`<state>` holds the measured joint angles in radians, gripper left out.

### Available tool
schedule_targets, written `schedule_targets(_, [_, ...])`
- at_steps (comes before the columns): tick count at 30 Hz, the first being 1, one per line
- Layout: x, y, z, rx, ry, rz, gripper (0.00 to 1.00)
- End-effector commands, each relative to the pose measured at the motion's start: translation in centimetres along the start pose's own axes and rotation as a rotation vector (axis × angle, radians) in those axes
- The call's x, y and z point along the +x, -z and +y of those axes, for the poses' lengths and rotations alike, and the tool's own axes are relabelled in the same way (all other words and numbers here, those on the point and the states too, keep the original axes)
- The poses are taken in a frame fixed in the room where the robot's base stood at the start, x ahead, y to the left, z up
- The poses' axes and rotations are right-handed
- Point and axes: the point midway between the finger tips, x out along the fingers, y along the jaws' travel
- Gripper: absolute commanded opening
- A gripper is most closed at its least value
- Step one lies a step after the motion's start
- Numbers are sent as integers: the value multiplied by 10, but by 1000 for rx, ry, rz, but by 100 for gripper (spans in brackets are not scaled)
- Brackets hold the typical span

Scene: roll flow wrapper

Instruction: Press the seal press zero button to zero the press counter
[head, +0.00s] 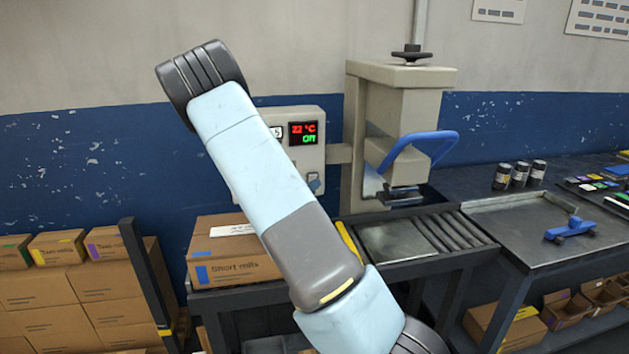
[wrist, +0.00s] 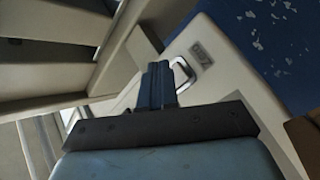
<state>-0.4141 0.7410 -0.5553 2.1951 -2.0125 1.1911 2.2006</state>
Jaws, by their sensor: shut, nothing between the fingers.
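The seal press (head: 400,130) stands at the back, a beige frame with a black knob on top and a blue lever (head: 420,148). Its control box (head: 307,155) is on its left, with a red and green display (head: 303,133). My arm covers much of the box, including most of a white counter window (head: 277,132). In the wrist view my gripper (wrist: 158,68) is shut and empty, its dark fingertips in front of a pale panel (wrist: 225,85). A silver square frame (wrist: 186,72) shows just beside the fingertips. I cannot make out the zero button; contact is unclear.
A small plate with dark marks (wrist: 202,52) is on the pale panel. A cardboard box (head: 235,262) sits at the left end of the roller conveyor (head: 440,232). A metal tray (head: 515,228) with a blue tool (head: 570,230) is at right.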

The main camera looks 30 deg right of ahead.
Motion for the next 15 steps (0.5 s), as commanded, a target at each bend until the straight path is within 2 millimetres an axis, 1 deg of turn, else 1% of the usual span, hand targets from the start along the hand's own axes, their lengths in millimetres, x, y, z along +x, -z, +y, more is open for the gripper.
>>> schedule_targets(15, [6,6,-4,0,0,1,0])
